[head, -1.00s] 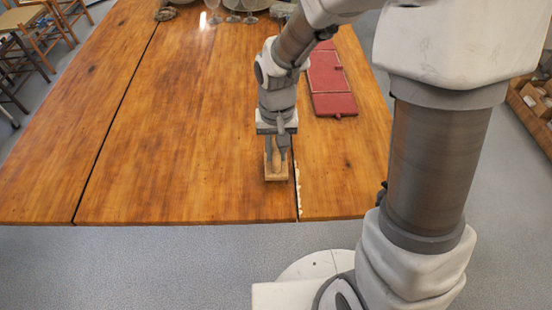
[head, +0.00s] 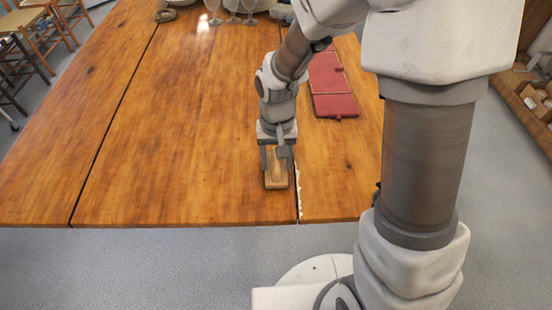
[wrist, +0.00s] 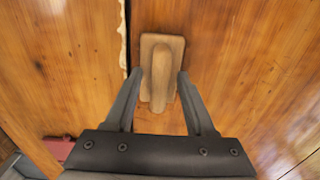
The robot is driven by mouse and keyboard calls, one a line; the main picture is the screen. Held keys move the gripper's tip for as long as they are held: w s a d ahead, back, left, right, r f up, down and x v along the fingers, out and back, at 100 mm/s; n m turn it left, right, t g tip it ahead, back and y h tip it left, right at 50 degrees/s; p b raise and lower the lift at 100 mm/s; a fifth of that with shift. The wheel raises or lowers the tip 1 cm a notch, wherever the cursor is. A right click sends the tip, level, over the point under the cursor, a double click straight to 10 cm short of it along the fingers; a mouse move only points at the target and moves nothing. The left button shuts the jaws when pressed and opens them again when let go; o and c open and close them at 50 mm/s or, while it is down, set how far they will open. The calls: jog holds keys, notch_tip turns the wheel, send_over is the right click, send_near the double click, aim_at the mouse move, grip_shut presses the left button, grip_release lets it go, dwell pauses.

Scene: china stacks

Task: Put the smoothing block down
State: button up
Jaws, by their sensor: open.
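The smoothing block (head: 276,181) is a small wooden block with a raised grip along its top. It lies flat on the wooden table near the front edge, just left of a dark seam. In the wrist view the block (wrist: 161,50) lies beyond and partly between the fingertips, with clear gaps at its sides. My gripper (head: 277,164) is open above the block, its two fingers apart. In the wrist view my gripper (wrist: 159,74) holds nothing.
The wooden table (head: 170,130) has wide clear planks to the left. A red folded case (head: 332,88) lies at the right, behind the block. Glasses (head: 232,10) and dishes stand at the far end. A jagged pale strip (wrist: 122,40) runs along the seam beside the block.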

notch_tip(320, 180, up, 12)
jog(key=p, duration=0.3)
jog(key=s+d+r+t, duration=0.5)
jog(key=s+d+r, duration=0.5)
jog(key=s+r, duration=0.2)
jog(key=shift+d+r+t, duration=0.3)
jog(key=shift+r, duration=0.6)
jog(key=shift+s, duration=0.1)
notch_tip(320, 180, up, 11)
jog(key=p, duration=1.1)
jog(key=shift+f, duration=0.15)
